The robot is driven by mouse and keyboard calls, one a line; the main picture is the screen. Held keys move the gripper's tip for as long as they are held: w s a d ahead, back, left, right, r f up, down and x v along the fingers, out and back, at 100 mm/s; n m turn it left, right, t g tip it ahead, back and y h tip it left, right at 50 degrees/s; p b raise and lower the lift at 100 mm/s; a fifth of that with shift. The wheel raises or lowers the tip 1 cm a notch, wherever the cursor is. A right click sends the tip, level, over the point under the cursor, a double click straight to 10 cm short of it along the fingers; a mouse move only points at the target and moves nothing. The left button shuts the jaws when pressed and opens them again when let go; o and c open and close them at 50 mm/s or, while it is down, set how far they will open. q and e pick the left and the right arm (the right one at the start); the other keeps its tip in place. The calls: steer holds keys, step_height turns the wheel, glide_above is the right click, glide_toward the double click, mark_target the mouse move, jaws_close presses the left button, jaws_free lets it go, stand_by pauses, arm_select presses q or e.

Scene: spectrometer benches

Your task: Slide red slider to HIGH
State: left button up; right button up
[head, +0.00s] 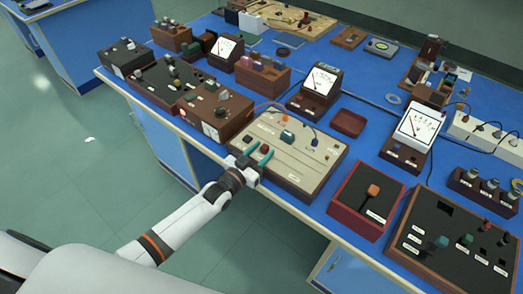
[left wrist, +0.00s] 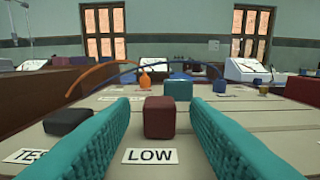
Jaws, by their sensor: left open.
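The red slider (left wrist: 160,117) is a small dark red block on a beige panel (head: 311,170), just behind a LOW label (left wrist: 150,156) in the left wrist view. In the head view the red slider (head: 264,148) shows between the teal fingers of my left gripper (head: 262,150). The gripper is open, with a finger on each side of the slider and a visible gap to both. A HIGH label cannot be made out. My right gripper is in neither view.
A teal block (left wrist: 178,92) stands on the panel beyond the slider. A dark block (left wrist: 68,121) sits left of the left finger, by a partly hidden label. Orange and blue wires arch over the panel's far side. A red box (head: 367,201) stands to the right.

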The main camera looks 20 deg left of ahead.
mark_target(295, 177)
arm_select(q)
steer(key=shift+w+d, duration=0.1)
steer(key=shift+w, duration=0.15)
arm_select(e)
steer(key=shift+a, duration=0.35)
arm_select(q)
jaws_close()
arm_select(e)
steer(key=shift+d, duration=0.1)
arm_select(q)
steer(key=shift+d, duration=0.1)
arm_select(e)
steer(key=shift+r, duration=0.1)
